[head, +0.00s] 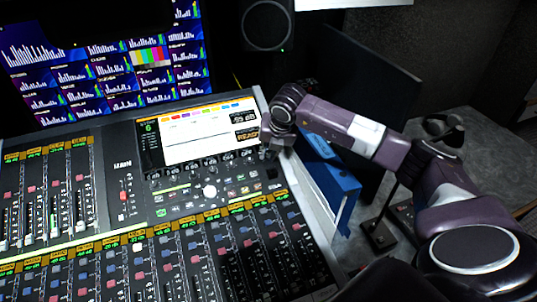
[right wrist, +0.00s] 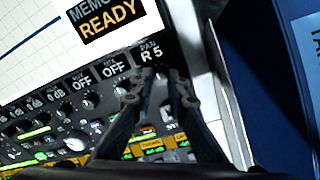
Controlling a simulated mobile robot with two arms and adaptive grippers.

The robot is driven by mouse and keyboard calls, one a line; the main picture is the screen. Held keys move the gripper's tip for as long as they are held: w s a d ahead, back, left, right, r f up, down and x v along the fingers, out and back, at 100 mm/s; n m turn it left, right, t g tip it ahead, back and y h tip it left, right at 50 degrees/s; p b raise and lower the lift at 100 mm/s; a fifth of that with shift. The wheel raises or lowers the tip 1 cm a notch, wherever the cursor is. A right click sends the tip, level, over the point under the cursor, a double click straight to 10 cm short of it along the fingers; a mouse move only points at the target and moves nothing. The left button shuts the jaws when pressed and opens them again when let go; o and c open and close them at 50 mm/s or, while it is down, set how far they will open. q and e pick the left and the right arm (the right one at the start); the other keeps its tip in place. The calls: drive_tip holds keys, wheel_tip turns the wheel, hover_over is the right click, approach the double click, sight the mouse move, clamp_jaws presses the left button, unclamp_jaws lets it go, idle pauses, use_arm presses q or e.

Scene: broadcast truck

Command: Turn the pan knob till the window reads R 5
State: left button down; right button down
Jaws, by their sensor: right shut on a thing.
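The mixing desk's pan window (right wrist: 150,52) reads R 5 under the word PAN in the right wrist view. My right gripper (right wrist: 157,84) points at the desk just below that window, with one finger on each side of the pan knob. The gripper is shut on the knob, which is mostly hidden between the fingertips. In the head view my right gripper (head: 271,147) is at the right end of the knob row, below the desk screen (head: 195,136); the knob is hidden there. My left gripper is out of view.
Several faders (head: 165,265) fill the desk's front. A blue binder (head: 330,178) stands right of the desk, close to my right arm. Monitors (head: 100,60) rise behind.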

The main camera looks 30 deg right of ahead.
drive_tip(key=c, duration=1.9)
unclamp_jaws()
drive_tip(key=v, duration=1.2)
drive_tip(key=shift+r, duration=0.1)
